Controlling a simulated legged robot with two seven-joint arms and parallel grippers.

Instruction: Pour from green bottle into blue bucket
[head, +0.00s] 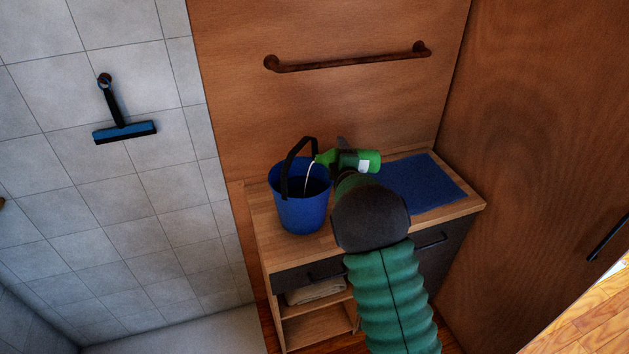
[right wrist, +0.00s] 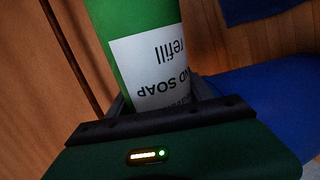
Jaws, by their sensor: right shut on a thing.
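The green bottle (head: 368,161) with a white label lies tipped almost level in the head view. Its neck points left over the blue bucket's rim. A thin pale stream (head: 308,174) runs from its mouth down into the blue bucket (head: 301,212). The bucket stands upright on the cabinet top, its dark handle raised. My right gripper (head: 343,161) is shut around the bottle's body and holds it above the cabinet, right of the bucket. The right wrist view shows the bottle (right wrist: 105,50) between the fingers (right wrist: 155,106), its label reading soap refill. My left gripper is out of view.
The wooden cabinet (head: 263,214) has a blue mat (head: 425,185) on its right part and a folded cloth (head: 318,292) on a shelf below. A towel bar (head: 350,60) is on the wood wall behind. A squeegee (head: 123,131) hangs on the tiled wall at left.

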